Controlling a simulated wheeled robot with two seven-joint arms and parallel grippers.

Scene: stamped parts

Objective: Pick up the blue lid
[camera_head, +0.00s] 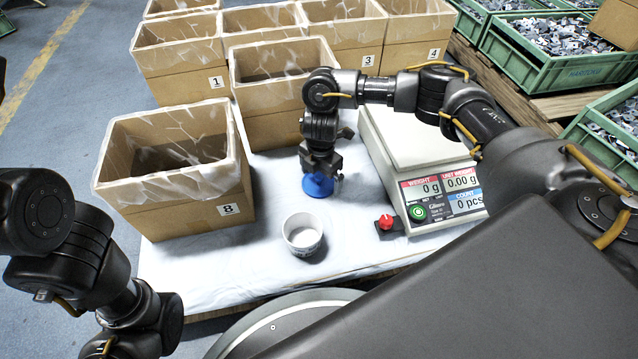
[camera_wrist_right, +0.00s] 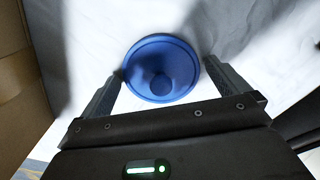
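The blue lid (camera_head: 317,186) is round with a raised knob in its middle. It is on the white cloth, right below my right gripper (camera_head: 322,170), which partly hides it from the head. In the right wrist view the lid (camera_wrist_right: 160,55) shows between the two spread fingers of my right gripper (camera_wrist_right: 163,70). The left fingertip is close to the lid's rim, and the right one has a small gap. I cannot tell whether either touches it. My left arm shows at the lower left of the head view, but its gripper is out of sight.
A white cup (camera_head: 302,236) stands in front of the lid. A weighing scale (camera_head: 408,150) reading 0 g, with a red knob (camera_head: 386,222) beside it, is to the right. Lined cardboard boxes, including box 8 (camera_head: 228,210), stand left and behind. Green crates (camera_head: 560,75) of parts are at the far right.

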